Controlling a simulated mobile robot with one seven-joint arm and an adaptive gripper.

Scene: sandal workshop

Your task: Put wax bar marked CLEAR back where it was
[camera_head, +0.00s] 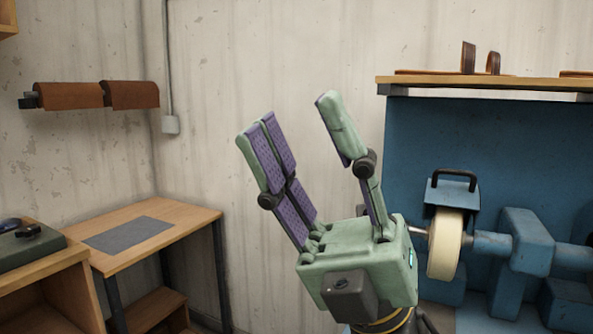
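My gripper (297,122) is green with purple finger pads and points upward in the middle of the view. Its fingers are spread wide and nothing is between them. I see no wax bar marked CLEAR in this view.
A wooden table (190,217) with a bare grey mat (128,235) stands at the left. In front of it is a wooden unit (62,264) with a dark green item on top. A blue machine with a pale wheel (445,245) stands at the right, under a wooden shelf (480,81). Brown leather (130,94) hangs on the wall.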

